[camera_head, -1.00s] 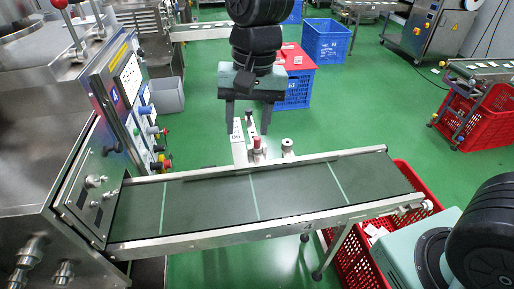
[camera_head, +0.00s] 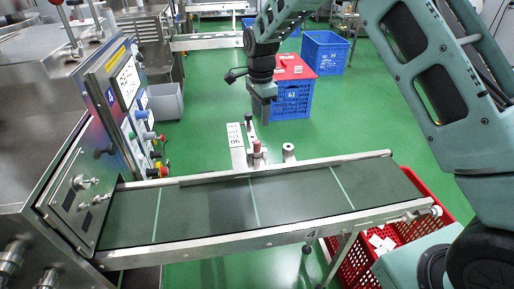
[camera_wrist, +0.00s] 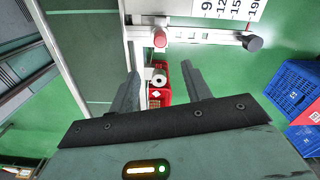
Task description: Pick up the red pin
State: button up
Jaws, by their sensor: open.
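The red pin (camera_head: 257,146) stands upright on a bracket at the far side of the conveyor. It also shows in the wrist view (camera_wrist: 159,38), ahead of my fingertips and outside them. My gripper (camera_head: 265,115) hangs above and behind the pin in the head view, seen nearly edge-on. In the wrist view my gripper (camera_wrist: 160,76) has its two fingers wide apart, with nothing held. A round silver post (camera_head: 288,152), right of the pin in the head view, shows between the fingertips in the wrist view (camera_wrist: 159,77), apparently below them.
The green conveyor belt (camera_head: 207,212) runs in front of the pin. A white numbered scale plate (camera_head: 235,140) and a black-topped post (camera_head: 249,119) stand by it. A control panel (camera_head: 124,78) is at left. Blue crates (camera_head: 326,52) and a red crate (camera_head: 345,262) stand on the floor.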

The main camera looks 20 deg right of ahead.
send_over(257, 142)
jog(key=d, duration=0.1)
notch_tip(257, 142, down, 6)
jog(key=shift+f, duration=0.25)
jog(key=shift+w+a+f, duration=0.1)
jog(key=shift+a+f, duration=0.05)
jog(key=shift+f, duration=0.75)
jog(key=shift+s+a+f, duration=0.1)
jog(key=shift+a+f, duration=0.1)
jog(key=shift+f, duration=0.7)
jog(key=shift+w+a+f, duration=0.1)
jog(key=shift+a+f, duration=0.05)
jog(key=shift+f, duration=0.75)
jog(key=shift+c, duration=0.2)
grip_shut()
